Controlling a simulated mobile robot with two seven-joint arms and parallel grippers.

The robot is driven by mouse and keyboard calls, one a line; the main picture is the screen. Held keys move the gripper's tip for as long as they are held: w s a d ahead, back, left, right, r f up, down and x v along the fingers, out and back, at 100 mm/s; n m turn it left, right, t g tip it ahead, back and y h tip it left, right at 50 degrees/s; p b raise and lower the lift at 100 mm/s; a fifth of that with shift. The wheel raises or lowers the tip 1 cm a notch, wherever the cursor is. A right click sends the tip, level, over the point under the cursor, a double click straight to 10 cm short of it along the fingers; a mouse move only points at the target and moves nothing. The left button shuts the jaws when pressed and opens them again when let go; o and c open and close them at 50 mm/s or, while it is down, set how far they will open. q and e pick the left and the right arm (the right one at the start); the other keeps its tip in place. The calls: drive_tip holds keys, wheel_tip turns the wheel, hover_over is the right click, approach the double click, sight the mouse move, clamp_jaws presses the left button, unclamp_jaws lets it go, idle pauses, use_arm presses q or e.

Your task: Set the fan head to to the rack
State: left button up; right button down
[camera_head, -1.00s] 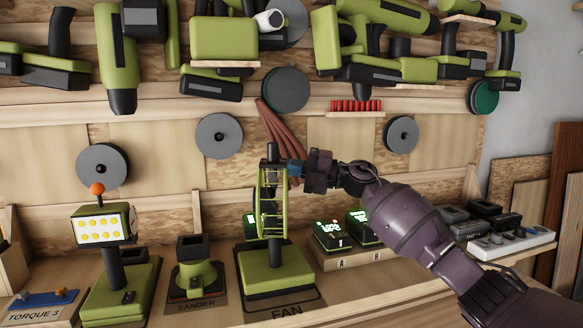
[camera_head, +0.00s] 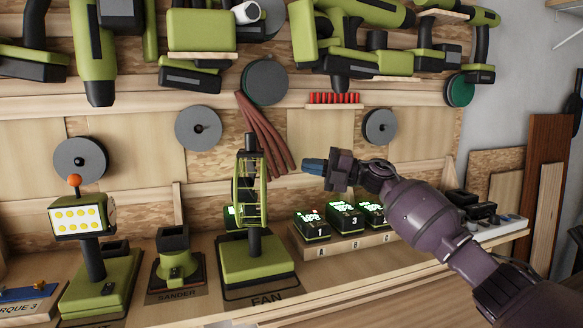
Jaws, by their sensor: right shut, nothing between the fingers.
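The fan stands upright on the bench, with a green base (camera_head: 255,260) on a mat labelled FAN. Its caged head (camera_head: 249,190) sits on a dark post and is seen nearly edge-on, with a black part on top. My right gripper (camera_head: 306,166) is shut and empty. It is to the right of the fan head, clearly apart from it in the picture, with blue fingertips pointing left. My left gripper is not in view.
Batteries with lit displays (camera_head: 343,216) stand in a labelled rack (camera_head: 347,246) right of the fan. A sander (camera_head: 175,259) and a work light (camera_head: 80,221) stand to its left. Power tools and grinding discs (camera_head: 198,128) hang on the wall. A white power strip (camera_head: 500,228) lies at far right.

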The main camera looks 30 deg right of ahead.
wheel_tip(320, 180, down, 4)
drive_tip(key=s+d+n+b, duration=0.1)
drive_tip(key=d+b, duration=0.2)
drive_tip(key=b, duration=0.1)
drive_tip(key=w+a+r+n, duration=0.2)
drive_tip(key=a+n, duration=0.1)
drive_tip(key=n, duration=0.2)
drive_tip(key=w+a+r+n, duration=0.1)
drive_tip(key=a+r+n, duration=0.1)
drive_tip(key=a+n, duration=0.2)
drive_tip(key=w+a+r+n+t, duration=0.1)
drive_tip(key=w+a+r+n, duration=0.1)
drive_tip(key=a+n, duration=0.2)
drive_tip(key=shift+w+a+n, duration=0.25)
drive_tip(key=shift+w+n, duration=0.1)
drive_tip(key=shift+n, duration=0.65)
